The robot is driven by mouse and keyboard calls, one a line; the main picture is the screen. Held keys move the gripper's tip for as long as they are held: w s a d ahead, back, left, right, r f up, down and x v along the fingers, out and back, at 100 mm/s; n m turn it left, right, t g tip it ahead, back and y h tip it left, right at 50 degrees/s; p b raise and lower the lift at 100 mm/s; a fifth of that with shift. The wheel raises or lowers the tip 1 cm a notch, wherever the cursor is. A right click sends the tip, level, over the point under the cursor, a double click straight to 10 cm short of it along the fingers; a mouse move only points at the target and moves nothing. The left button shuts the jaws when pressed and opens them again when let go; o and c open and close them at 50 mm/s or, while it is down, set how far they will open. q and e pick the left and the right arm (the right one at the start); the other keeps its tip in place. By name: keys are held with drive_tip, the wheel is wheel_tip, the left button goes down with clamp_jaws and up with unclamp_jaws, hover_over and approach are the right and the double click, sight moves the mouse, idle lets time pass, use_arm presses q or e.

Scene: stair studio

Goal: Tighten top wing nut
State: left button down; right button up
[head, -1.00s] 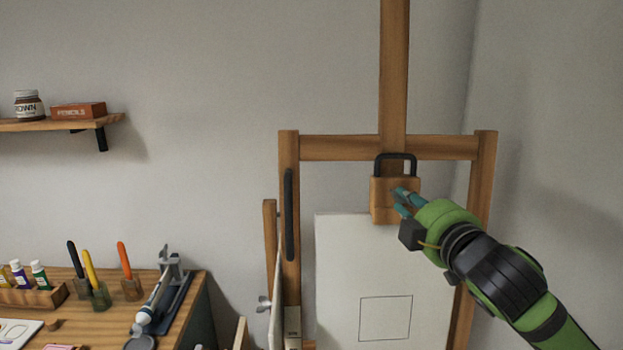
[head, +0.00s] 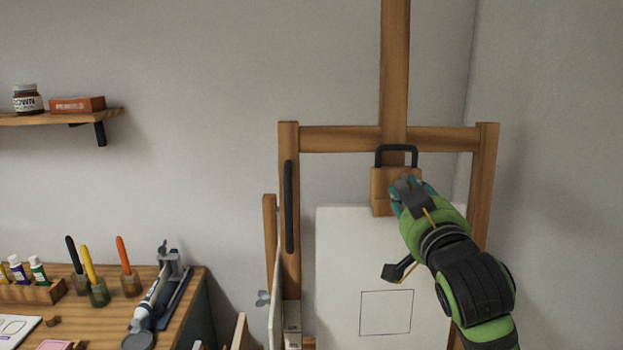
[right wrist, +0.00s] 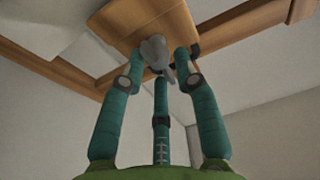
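The top wing nut (right wrist: 157,50) is a grey winged piece on the front of the wooden clamp block (head: 380,186) on the easel's centre mast. It also shows as a small grey shape in the head view (head: 404,183), partly covered by fingers. My right gripper (head: 412,193) is at the block, with its teal fingers around the nut. In the right wrist view the gripper (right wrist: 160,62) has one finger on each side of the nut and a third below it. The fingers are apart; contact with the nut is not clear. My left gripper is not in view.
A white canvas (head: 340,260) with a drawn square stands below the block. A black handle (head: 397,149) rises above the block. A work table (head: 185,310) with tools and paints is at lower left. A shelf (head: 60,118) hangs above it.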

drive_tip(key=s+p, duration=0.2)
drive_tip(key=s, duration=0.4)
drive_tip(key=shift+r, duration=0.45)
drive_tip(key=shift+d, duration=0.1)
